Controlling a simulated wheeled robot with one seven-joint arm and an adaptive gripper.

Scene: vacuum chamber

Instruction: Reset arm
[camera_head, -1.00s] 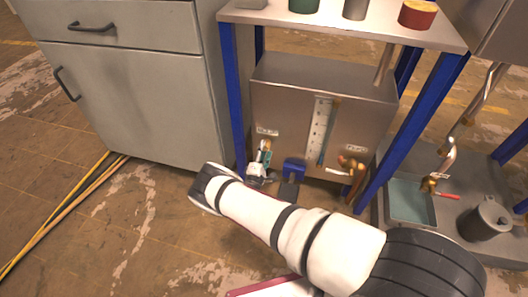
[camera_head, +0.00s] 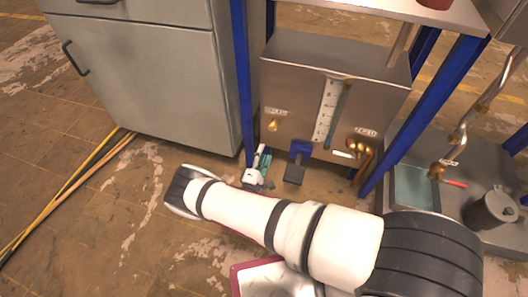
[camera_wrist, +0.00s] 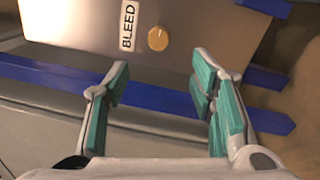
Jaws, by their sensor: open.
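My white arm reaches across the lower middle of the head view, and my gripper (camera_head: 264,158) is at its far end, in front of the metal tank (camera_head: 300,75) under the bench. In the wrist view my gripper (camera_wrist: 165,78) shows two teal-padded fingers spread apart with nothing between them. Past the fingertips is a round brass knob (camera_wrist: 158,38) beside a label reading BLEED. The knob also shows in the head view (camera_head: 273,125), above and apart from the gripper.
A grey cabinet (camera_head: 150,75) stands at left. Blue bench legs (camera_head: 243,80) flank the tank. A brass valve (camera_head: 358,148) is on the tank's right. A low platform with a tray (camera_head: 415,190) and a lidded pot (camera_head: 492,212) lies at right. Cables (camera_head: 70,195) lie on the left floor.

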